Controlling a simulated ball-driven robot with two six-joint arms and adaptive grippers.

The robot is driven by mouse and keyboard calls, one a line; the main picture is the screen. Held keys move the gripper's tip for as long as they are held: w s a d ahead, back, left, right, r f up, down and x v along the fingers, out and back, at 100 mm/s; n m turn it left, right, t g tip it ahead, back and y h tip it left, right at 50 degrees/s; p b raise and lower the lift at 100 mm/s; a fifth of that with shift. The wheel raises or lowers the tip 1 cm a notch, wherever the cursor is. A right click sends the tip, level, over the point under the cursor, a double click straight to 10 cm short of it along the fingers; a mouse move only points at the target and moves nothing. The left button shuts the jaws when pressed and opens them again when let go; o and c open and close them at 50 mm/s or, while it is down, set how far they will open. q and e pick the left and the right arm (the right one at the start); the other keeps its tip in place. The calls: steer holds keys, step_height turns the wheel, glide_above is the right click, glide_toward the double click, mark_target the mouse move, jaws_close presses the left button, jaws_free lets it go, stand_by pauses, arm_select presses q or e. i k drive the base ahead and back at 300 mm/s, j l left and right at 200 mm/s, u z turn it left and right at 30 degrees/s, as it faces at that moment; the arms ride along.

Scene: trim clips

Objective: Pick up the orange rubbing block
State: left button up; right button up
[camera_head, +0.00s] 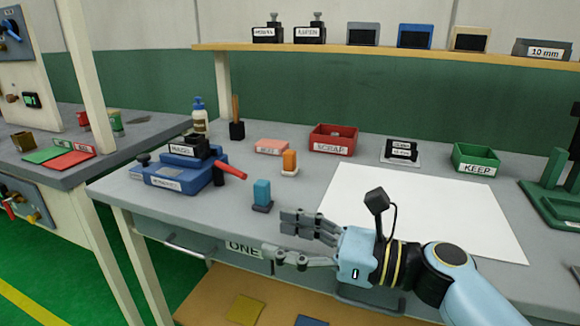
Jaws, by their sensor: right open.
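The orange rubbing block (289,159) stands upright on a small white base on the grey bench, near the middle. My right gripper (280,238) is open and empty at the bench's front edge, with its fingers pointing left. It is nearer the front than the orange block and clearly apart from it. A blue block (262,191) on a dark base stands between them, just beyond the fingertips. My left gripper is not in view.
A blue device (180,178) with a red lever stands to the left. A white sheet (425,205) covers the clear bench on the right.

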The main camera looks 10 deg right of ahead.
mark_target(290, 169)
steer(key=i+l, duration=0.8)
